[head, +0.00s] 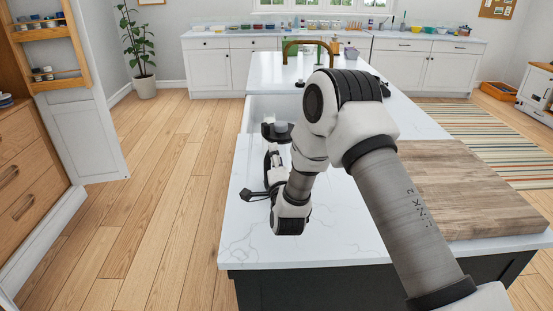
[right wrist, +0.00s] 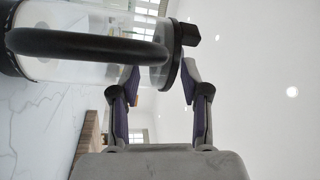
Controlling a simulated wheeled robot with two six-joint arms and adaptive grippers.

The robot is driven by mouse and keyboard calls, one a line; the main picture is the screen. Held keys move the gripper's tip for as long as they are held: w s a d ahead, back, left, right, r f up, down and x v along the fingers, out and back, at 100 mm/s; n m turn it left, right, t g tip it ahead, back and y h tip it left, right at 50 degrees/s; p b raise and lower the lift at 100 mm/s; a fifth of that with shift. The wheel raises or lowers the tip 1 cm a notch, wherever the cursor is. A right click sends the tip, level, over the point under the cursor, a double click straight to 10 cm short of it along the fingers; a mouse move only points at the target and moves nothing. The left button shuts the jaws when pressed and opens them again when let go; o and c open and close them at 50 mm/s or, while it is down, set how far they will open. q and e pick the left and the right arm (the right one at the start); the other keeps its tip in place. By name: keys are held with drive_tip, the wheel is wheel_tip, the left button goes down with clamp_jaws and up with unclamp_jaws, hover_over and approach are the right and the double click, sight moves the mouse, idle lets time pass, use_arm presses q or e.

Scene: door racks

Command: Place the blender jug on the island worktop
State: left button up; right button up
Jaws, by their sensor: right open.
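The blender jug (right wrist: 95,70) has a clear body, a black handle, a black base and a black lid. In the right wrist view it lies across the upper left, its base toward the marble surface, so it stands upright on the island worktop (head: 240,235). In the head view its dark top (head: 277,131) shows behind my right gripper (head: 257,194); my wrist hides most of the rest. In the right wrist view the fingers (right wrist: 160,80) are spread, with the upper part of the jug in front of and between their tips. I cannot tell whether they touch it. My left gripper is not in view.
A wooden board (head: 470,190) lies on the worktop at the right. A white sink (head: 270,108) is set behind the jug, with a brass tap (head: 304,46) beyond. The worktop's front left is clear. A wooden drawer unit (head: 25,170) stands left across the floor.

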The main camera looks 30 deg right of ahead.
drive_tip(key=b+v, duration=0.4)
drive_tip(key=v, duration=0.8)
